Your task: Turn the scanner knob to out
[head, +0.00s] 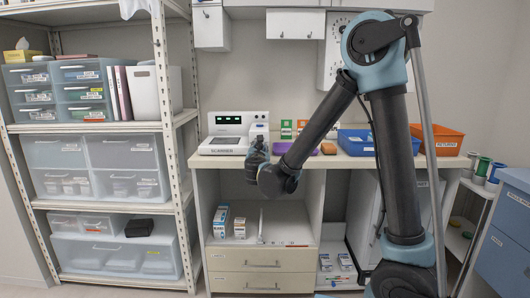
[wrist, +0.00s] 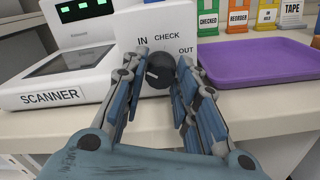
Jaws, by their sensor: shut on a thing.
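The white scanner (wrist: 75,60) stands on the counter, marked SCANNER on its front and lit by green displays. It also shows in the head view (head: 222,140). Its dark round knob (wrist: 158,82) is on the front of the right-hand block, under the labels IN, CHECK and OUT. A small pale mark shows on the knob's left part; I cannot tell clearly which label it points to. My gripper (wrist: 161,68) is shut on the knob, one finger on each side. In the head view my gripper (head: 257,152) hides the knob.
A purple tray (wrist: 250,78) lies right of the scanner. Behind it stand coloured label holders (wrist: 239,18). A blue bin (head: 352,145) and an orange bin (head: 447,140) stand farther right. A metal shelf with drawers (head: 85,160) is at left. The counter's front edge runs beneath my gripper.

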